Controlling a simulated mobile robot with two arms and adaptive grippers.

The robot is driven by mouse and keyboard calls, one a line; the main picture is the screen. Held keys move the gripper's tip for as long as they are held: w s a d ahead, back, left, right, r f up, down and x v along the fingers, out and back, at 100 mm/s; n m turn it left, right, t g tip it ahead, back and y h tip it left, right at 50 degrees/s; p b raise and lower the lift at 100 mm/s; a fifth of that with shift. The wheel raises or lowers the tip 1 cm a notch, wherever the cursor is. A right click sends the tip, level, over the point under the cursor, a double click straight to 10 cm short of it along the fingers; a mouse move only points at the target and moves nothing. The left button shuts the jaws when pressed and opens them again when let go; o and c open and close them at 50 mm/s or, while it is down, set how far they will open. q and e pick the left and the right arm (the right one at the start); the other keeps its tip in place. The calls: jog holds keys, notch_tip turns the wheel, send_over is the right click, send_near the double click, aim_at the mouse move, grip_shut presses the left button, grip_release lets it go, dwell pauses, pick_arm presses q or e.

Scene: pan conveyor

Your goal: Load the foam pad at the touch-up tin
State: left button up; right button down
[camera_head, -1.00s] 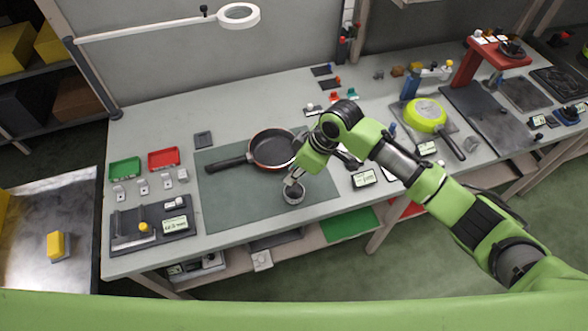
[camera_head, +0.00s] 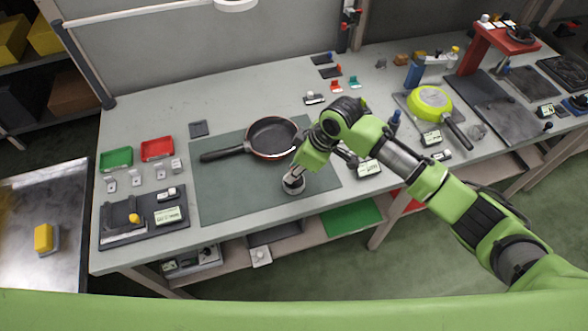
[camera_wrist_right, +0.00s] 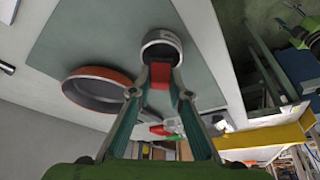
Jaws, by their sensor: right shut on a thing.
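The touch-up tin (camera_head: 293,187) is a small round pale tin with a dark inside, upright on the green mat (camera_head: 235,195). It also shows in the right wrist view (camera_wrist_right: 178,38). My right gripper (camera_head: 296,173) is directly above the tin. In the right wrist view its fingers (camera_wrist_right: 160,86) are shut on a small red block (camera_wrist_right: 160,76), which seems to be the foam pad. The block overlaps the tin's near rim in that view; I cannot tell whether it touches the tin or its contents. My left gripper is not in view.
A dark frying pan (camera_head: 272,137) with a red-brown outer wall lies behind the tin on the mat. Green (camera_head: 116,158) and red (camera_head: 157,148) trays stand left. A lime pan (camera_head: 430,101) is at the right. The mat left of the tin is clear.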

jog(key=shift+f, duration=0.5)
dwell(0.6)
jog(key=shift+s+f, duration=0.1)
dwell(1.7)
notch_tip(320, 180, up, 7)
jog(key=p, duration=0.7)
jog(key=shift+p, duration=0.35)
dwell(0.6)
